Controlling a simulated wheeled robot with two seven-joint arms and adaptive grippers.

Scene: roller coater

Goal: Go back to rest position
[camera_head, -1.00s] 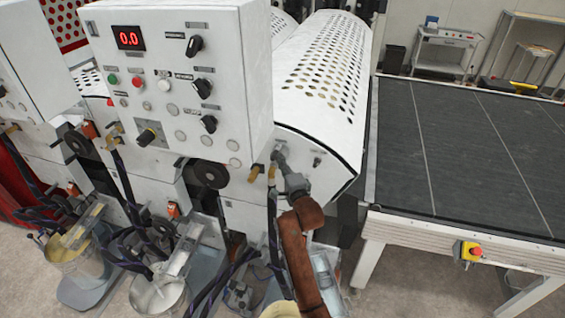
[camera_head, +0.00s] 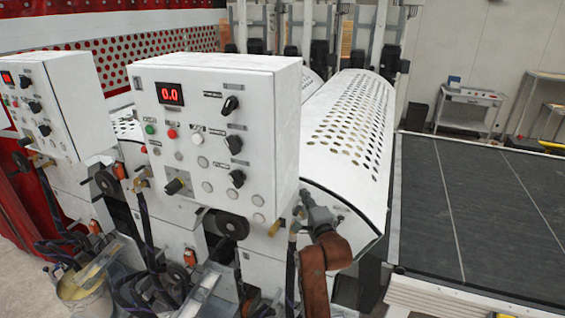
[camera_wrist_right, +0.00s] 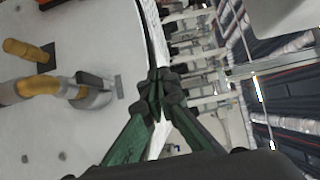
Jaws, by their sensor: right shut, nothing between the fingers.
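My right gripper (camera_head: 306,197) is at the side of the roller coater (camera_head: 345,110), just right of the near control box (camera_head: 225,130). My reddish-brown right arm comes up to it from the bottom of the head view. In the right wrist view the gripper's fingers (camera_wrist_right: 158,85) meet at the tips with nothing between them. A brass-coloured valve or fitting (camera_wrist_right: 40,87) on the white machine side shows to the left of the fingers, apart from them. My left gripper does not show.
A dark conveyor bed (camera_head: 480,215) lies to the right. A second control box (camera_head: 55,105) stands at the left. Hoses and a bucket (camera_head: 85,305) are low at the left. A small table (camera_head: 470,97) stands at the back right.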

